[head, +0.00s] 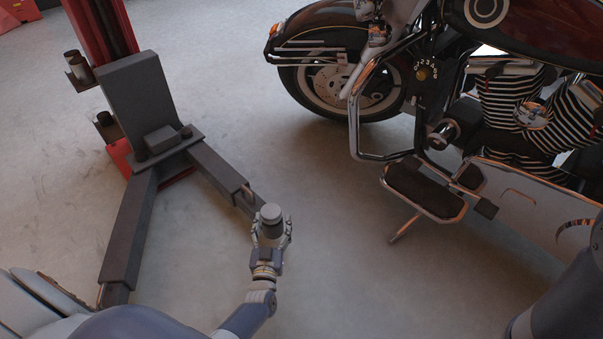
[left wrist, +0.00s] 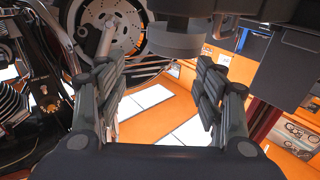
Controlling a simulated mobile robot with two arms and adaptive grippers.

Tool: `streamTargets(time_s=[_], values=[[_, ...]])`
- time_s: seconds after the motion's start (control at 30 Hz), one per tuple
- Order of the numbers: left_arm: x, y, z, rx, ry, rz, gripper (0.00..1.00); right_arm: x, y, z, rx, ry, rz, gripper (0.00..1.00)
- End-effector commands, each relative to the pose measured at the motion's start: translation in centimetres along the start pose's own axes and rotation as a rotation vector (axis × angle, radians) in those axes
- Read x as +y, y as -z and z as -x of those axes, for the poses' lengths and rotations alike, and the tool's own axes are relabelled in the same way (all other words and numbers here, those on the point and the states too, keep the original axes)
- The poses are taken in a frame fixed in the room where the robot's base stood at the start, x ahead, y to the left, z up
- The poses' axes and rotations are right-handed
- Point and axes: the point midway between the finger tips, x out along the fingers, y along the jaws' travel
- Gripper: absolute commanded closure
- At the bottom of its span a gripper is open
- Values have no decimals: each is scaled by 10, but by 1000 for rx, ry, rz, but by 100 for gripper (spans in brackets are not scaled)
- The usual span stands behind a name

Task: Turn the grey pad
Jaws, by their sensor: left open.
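The grey pad (head: 271,214) is a short round cylinder at the free end of the lift's right-hand arm (head: 222,172) in the head view. My left gripper (head: 271,232) is open, with its fingers on either side of the pad. In the left wrist view the pad (left wrist: 175,42) shows from below as a grey disc, beyond and above the gap between the open fingers (left wrist: 157,80). I cannot tell whether a finger touches the pad. The gripper and wrist hide part of the arm's end. My right gripper is not in view.
The lift's base (head: 137,100) and red post (head: 100,30) stand at the upper left, with a second lift arm (head: 130,225) reaching toward me. A motorcycle (head: 430,80) stands at the right, its footboard (head: 425,188) jutting out. The floor between (head: 320,180) is clear.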

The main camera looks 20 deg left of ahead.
Motion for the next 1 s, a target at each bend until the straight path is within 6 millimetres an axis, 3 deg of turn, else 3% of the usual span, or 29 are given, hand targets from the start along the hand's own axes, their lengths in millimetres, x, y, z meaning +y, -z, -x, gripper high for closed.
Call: streamTargets(time_s=[0.47,1.0], values=[[39,88,-5,99,-126,44,37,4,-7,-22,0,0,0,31],[78,186,3,203,-251,83,37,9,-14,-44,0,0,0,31]])
